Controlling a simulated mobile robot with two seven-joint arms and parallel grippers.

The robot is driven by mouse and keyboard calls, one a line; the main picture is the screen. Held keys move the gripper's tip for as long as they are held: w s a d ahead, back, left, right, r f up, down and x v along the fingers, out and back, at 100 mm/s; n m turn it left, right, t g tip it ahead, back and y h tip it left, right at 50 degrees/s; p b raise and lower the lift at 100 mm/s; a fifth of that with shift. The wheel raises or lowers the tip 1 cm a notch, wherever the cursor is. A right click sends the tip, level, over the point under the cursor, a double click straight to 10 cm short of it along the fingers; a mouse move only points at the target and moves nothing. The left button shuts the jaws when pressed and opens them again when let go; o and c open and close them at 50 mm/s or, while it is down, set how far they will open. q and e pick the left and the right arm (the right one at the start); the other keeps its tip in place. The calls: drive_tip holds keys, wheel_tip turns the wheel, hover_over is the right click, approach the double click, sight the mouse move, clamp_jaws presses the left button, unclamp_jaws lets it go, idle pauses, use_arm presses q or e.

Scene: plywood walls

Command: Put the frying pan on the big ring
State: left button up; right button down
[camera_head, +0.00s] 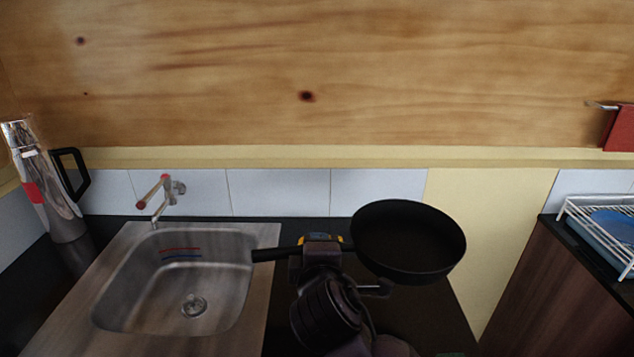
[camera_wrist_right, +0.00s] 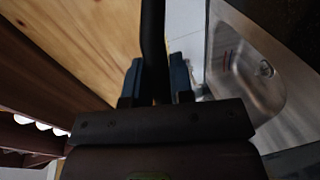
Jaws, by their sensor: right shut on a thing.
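The black frying pan (camera_head: 405,238) is held up over the dark counter to the right of the sink, its bowl facing up and to the right of my gripper. Its handle points left, and the end overlaps the sink's right edge in the head view. My right gripper (camera_head: 321,240) is shut on the handle; the handle (camera_wrist_right: 153,35) also shows between the blue fingers in the right wrist view (camera_wrist_right: 158,84). No ring or hob can be made out. My left gripper is not in view.
A steel sink (camera_head: 140,300) with a tap (camera_head: 160,195) lies left. A metal flask (camera_head: 45,190) stands at the far left. White tiles (camera_head: 280,192) back the counter. A white dish rack (camera_head: 590,215) stands on a separate cabinet (camera_head: 550,290) at right, across a gap.

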drive_tip(key=shift+a+r+n+y, duration=0.3)
drive_tip(key=shift+r, duration=0.4)
drive_tip(key=s+d+f, duration=0.1)
drive_tip(key=d+f, duration=0.2)
drive_tip(key=d, duration=0.4)
drive_tip(key=s+d+f+h, duration=0.1)
drive_tip(key=s+d+f, duration=0.1)
drive_tip(key=d, duration=0.5)
drive_tip(key=s+d+f+m, duration=0.1)
drive_tip(key=d+f, duration=0.3)
drive_tip(key=d, duration=0.3)
drive_tip(key=shift+s+f+h, duration=0.15)
drive_tip(key=shift+f+h, duration=0.15)
drive_tip(key=shift+f, duration=0.05)
